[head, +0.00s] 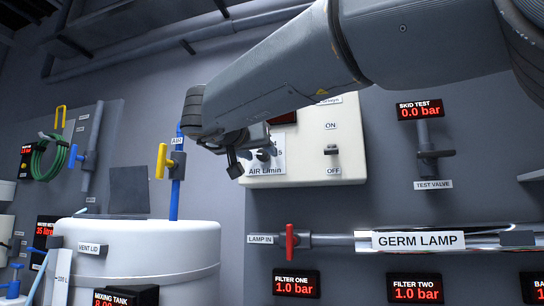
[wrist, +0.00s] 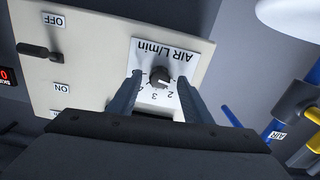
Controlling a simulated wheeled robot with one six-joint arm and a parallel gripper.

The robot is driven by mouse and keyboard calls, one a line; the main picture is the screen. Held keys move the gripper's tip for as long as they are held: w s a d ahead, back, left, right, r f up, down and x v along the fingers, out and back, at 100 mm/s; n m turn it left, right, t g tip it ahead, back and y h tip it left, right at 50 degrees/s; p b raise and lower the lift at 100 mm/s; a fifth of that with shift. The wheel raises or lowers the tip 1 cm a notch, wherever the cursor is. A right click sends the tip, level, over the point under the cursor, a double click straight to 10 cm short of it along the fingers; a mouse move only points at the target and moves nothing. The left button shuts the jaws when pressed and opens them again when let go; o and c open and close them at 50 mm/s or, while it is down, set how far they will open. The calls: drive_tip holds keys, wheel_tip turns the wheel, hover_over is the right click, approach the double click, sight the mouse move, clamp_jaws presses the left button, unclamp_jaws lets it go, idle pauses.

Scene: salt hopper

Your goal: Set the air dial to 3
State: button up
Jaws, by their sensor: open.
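The air dial (wrist: 159,77) is a small dark round knob on a white plate marked AIR L/min (wrist: 165,50), which appears upside down in the wrist view. The numbers 2 and 3 show on the plate, on the side nearer my gripper. I cannot clearly read which number the knob points to. My gripper (wrist: 159,84) is open, with one finger to each side of the knob and nothing held. In the head view my gripper (head: 245,155) is in front of the plate (head: 266,171) and hides the knob.
The plate is on a cream control box (head: 345,168) with an ON/OFF switch (head: 331,150) beside it. A yellow-handled AIR valve (head: 161,161) on a blue pipe stands left of my gripper. A white tank (head: 150,255) and a red LAMP IN valve (head: 290,242) are below.

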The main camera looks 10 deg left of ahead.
drive_tip(key=c, duration=1.1)
drive_tip(key=shift+o, duration=0.2)
drive_tip(key=shift+m+p, duration=0.3)
drive_tip(key=m+p, duration=0.1)
drive_tip(key=m, duration=0.2)
drive_tip(key=shift+p, duration=0.35)
drive_tip(key=m+p, duration=0.1)
drive_tip(key=m, duration=0.2)
drive_tip(key=shift+m, duration=0.3)
drive_tip(key=m, duration=0.4)
drive_tip(key=shift+f, duration=0.1)
drive_tip(key=shift+m+b, duration=0.5)
drive_tip(key=shift+m, duration=1.7)
